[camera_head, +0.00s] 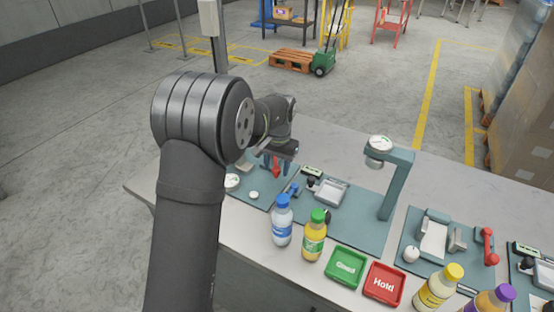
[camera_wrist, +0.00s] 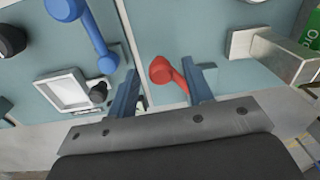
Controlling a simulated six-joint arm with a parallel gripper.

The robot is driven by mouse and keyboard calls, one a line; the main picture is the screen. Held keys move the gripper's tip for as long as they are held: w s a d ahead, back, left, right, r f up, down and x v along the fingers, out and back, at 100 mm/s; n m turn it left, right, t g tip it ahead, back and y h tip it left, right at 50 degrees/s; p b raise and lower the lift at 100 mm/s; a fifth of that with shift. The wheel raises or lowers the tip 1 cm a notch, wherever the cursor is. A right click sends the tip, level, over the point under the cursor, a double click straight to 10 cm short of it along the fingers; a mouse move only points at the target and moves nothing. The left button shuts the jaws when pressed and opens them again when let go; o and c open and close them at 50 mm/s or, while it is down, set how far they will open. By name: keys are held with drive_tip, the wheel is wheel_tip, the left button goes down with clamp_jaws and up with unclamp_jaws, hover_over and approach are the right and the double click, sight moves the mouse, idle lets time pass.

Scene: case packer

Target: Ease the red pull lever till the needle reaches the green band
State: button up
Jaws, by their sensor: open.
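A red lever (camera_wrist: 162,72) with a round knob shows in the wrist view between the two blue fingers of my gripper (camera_wrist: 164,88). The fingers are open, with a gap seen on both sides of the lever. In the head view the same lever (camera_head: 276,172) is mostly hidden under my gripper (camera_head: 273,163) at the left station. A small white round dial (camera_head: 232,181) lies left of it, partly hidden by my arm. A second red lever (camera_head: 488,244) stands at the right station.
A blue lever (camera_wrist: 92,35) and a square metal tray (camera_wrist: 68,90) lie left of the fingers; a metal block (camera_wrist: 272,52) is on the right. Blue-capped (camera_head: 282,222) and green-capped bottles (camera_head: 314,236) and green (camera_head: 346,266) and red trays (camera_head: 384,284) stand nearer the front.

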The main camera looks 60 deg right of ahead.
wheel_tip(320, 180, up, 17)
drive_tip(key=s, duration=0.1)
drive_tip(key=shift+r, duration=0.15)
idle(0.8)
drive_tip(key=w+a+r+n+h, duration=0.15)
drive_tip(key=w+a, duration=0.25)
drive_tip(key=a, duration=0.6)
drive_tip(key=w+a+r+n+t, duration=0.1)
drive_tip(key=w+a+r+n, duration=0.15)
drive_tip(key=a, duration=0.65)
drive_tip(key=w+a+r+n, duration=0.15)
drive_tip(key=w+a, duration=0.25)
drive_tip(key=a, duration=0.6)
drive_tip(key=s+a+f+n+t, duration=0.1)
drive_tip(key=s+a+f+n, duration=0.1)
drive_tip(key=a+f, duration=0.3)
drive_tip(key=s+a+f+n+t, duration=0.1)
drive_tip(key=s+a+f, duration=0.3)
drive_tip(key=a, duration=0.7)
drive_tip(key=s+a+f+n+t, duration=0.1)
drive_tip(key=s+a+f+n, duration=0.2)
drive_tip(key=a+f, duration=0.2)
drive_tip(key=a, duration=0.3)
drive_tip(key=shift+s+a+f+n+h, duration=0.25)
drive_tip(key=shift+a+f+n+h, duration=0.1)
drive_tip(key=shift+a+f, duration=0.05)
